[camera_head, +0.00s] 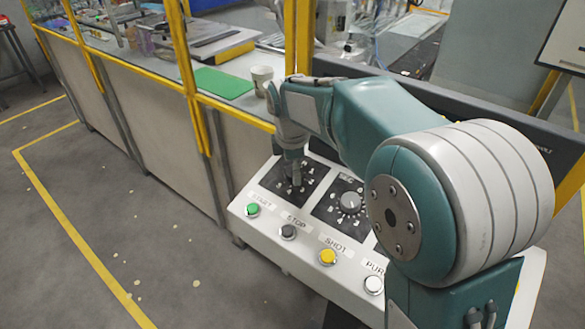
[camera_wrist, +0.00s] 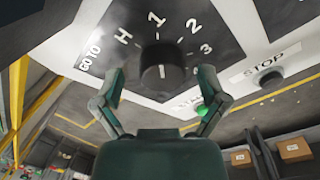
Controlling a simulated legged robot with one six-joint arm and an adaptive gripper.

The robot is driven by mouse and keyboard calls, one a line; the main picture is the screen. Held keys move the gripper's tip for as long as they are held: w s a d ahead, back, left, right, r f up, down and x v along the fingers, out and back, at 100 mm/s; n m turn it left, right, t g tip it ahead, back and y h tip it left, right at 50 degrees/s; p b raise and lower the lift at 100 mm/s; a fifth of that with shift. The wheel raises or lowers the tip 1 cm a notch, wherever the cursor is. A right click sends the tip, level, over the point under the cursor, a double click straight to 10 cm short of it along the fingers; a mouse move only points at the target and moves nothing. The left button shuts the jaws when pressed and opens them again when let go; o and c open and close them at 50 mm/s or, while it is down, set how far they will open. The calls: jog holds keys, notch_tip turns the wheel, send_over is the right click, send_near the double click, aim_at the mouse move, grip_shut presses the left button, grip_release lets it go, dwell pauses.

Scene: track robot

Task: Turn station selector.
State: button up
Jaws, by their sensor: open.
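The station selector (camera_wrist: 160,68) is a black round knob on a dark plate in the wrist view. The markings H, 1, 2 and 3 stand around it, with GOTO at the left. A pale mark shows on the knob, but I cannot tell exactly which marking it points to. My gripper (camera_wrist: 161,80) is open, with one finger on each side of the knob and visible gaps between. In the head view my gripper (camera_head: 292,183) reaches down over the left dial plate (camera_head: 311,173) and hides most of the knob there.
A second dial (camera_head: 350,202) sits to the right on the white console (camera_head: 310,262). In front are the green START button (camera_head: 253,210), dark STOP button (camera_head: 288,232), yellow SHOT button (camera_head: 327,257) and a white button (camera_head: 373,285). A yellow post (camera_head: 298,40) stands behind.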

aim_at(291, 173)
notch_tip(291, 173, up, 11)
jog(key=s, duration=0.1)
jog(key=shift+s+a+r, duration=0.15)
jog(key=shift+a, duration=0.25)
jog(key=f+m, duration=0.4)
jog(key=m, duration=0.4)
jog(key=w+f+m+g, duration=0.1)
jog(key=f+m, duration=0.3)
jog(key=m, duration=0.4)
jog(key=f+m, duration=0.4)
jog(key=m, duration=0.4)
jog(key=shift+w+d+g, duration=0.3)
jog(key=shift+d, duration=0.05)
